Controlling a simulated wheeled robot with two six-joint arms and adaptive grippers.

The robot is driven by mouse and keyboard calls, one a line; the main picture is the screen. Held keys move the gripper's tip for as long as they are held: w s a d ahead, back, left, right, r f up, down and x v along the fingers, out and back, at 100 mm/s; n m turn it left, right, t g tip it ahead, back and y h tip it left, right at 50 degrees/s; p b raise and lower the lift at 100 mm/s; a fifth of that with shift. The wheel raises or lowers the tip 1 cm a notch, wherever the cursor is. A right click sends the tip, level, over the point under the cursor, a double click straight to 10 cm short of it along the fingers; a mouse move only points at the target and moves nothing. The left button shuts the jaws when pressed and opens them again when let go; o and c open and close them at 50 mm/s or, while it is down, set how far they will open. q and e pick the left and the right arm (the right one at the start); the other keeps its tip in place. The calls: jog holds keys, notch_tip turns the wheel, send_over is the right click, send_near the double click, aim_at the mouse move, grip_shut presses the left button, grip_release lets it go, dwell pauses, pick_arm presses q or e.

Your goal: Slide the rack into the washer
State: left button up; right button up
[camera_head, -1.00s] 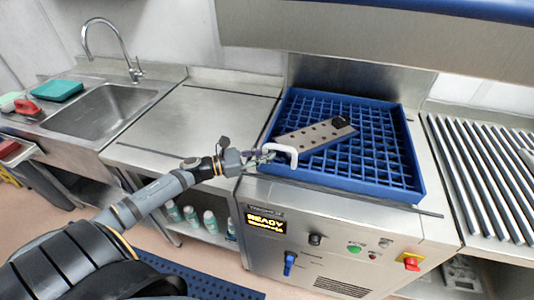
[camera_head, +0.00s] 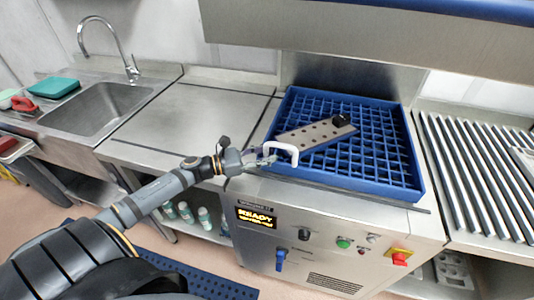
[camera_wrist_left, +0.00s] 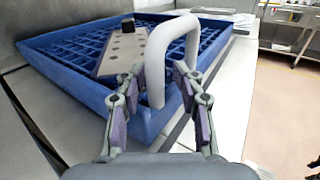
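The rack (camera_head: 394,188) is a shallow blue grid tray lying flat on the steel top of the washer (camera_head: 300,228). A white U-shaped handle (camera_head: 290,147) stands up at its left front side. My left gripper (camera_head: 268,159) is at this handle. In the left wrist view the two fingers flank one leg of the handle (camera_wrist_left: 157,80), and they look closed in on it, though exact contact is hard to see. The rack (camera_wrist_left: 60,108) also shows there beyond the fingers. My right gripper is not in view.
A grey perforated plate with a black knob (camera_head: 312,133) lies in the rack. A steel hood (camera_head: 380,45) hangs above. Bare counter (camera_head: 185,118) and a sink (camera_head: 95,108) are at the left. A roller conveyor (camera_head: 475,170) is at the right.

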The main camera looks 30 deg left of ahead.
pick_arm(q)
jog(key=shift+w+r, duration=0.1)
jog(key=v, duration=0.6)
jog(key=shift+s, duration=0.25)
jog(key=shift+s+a, duration=0.3)
jog(key=shift+a, duration=0.2)
dwell(0.4)
